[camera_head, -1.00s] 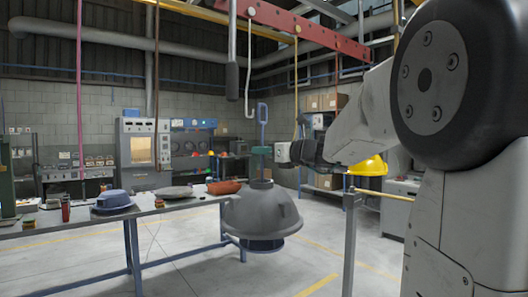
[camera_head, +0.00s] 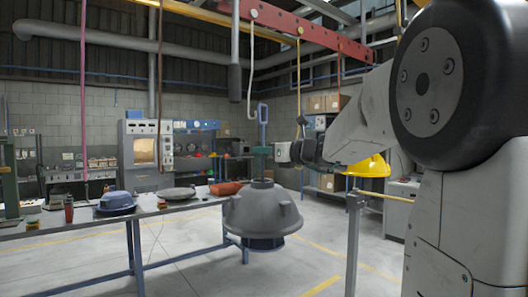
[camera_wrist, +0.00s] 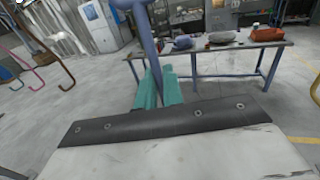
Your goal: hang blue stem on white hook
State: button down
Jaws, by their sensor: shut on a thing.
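The blue stem (camera_head: 263,122) stands upright with an open loop at its top, and a grey hood (camera_head: 262,213) hangs below it, clear of the floor. My gripper (camera_head: 262,150) has green fingers and is shut on the stem between the loop and the hood. In the wrist view the blue stem (camera_wrist: 147,32) rises between the green fingers (camera_wrist: 156,88); the hood is hidden there. The white hook (camera_head: 251,95) hangs from the red beam, its curved tip just left of the stem's loop in the head view. They look apart, but the depth between them is unclear.
The red beam (camera_head: 305,32) also carries a yellow hook (camera_head: 299,95). A grey rod (camera_head: 235,75) hangs left of the white hook. A yellow hood (camera_head: 368,167) is at right.

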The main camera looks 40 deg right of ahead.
jog(key=shift+w, duration=1.05)
jog(key=shift+w+r, duration=0.1)
jog(key=shift+w, duration=0.15)
jog(key=shift+d+x, duration=0.15)
jog(key=shift+x, duration=0.45)
jog(key=shift+d+x, duration=0.15)
jog(key=shift+x, duration=0.45)
jog(key=shift+w+f, duration=0.1)
jog(key=shift+f, duration=1.25)
jog(key=c, duration=1.5)
grip_release()
jog(key=shift+o, duration=0.2)
jog(key=shift+f, duration=0.1)
